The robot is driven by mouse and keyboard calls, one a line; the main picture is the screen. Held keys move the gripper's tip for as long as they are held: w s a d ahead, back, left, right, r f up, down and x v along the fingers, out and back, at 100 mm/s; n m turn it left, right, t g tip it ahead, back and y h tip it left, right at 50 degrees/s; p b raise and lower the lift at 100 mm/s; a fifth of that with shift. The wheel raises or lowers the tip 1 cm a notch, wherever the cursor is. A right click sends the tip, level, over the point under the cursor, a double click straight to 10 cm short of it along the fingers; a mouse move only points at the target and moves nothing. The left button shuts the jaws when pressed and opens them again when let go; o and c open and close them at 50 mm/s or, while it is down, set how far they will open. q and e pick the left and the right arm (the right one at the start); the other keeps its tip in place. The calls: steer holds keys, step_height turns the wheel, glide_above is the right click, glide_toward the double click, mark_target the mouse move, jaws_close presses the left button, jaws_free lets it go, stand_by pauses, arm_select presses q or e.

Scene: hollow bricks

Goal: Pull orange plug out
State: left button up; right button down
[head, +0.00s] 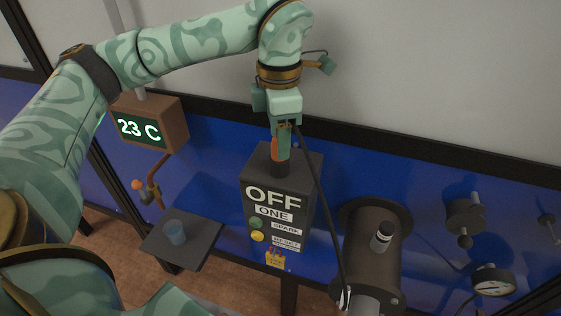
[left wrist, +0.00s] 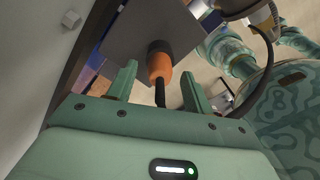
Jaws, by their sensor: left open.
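The orange plug (head: 275,149) stands upright at the dark socket (head: 280,168) on top of the dark box marked OFF (head: 262,180). My left gripper (head: 283,150) points down over the plug from above. In the left wrist view the orange plug (left wrist: 160,66) shows between the two green fingers (left wrist: 158,72), with a gap on each side. The gripper is open. A black cable (head: 318,185) runs from the plug's upper end down to the right. The finger partly hides the plug in the head view. My right gripper is not in view.
A display reading 23 C (head: 160,127) is at the left. A large dark cylinder (head: 370,255) stands right of the box, with a gauge (head: 493,280) farther right.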

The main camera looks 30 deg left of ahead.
arm_select(q)
step_height(320, 180, down, 2)
steer(key=shift+r, duration=0.1)
stand_by(0.5)
steer(key=c, duration=1)
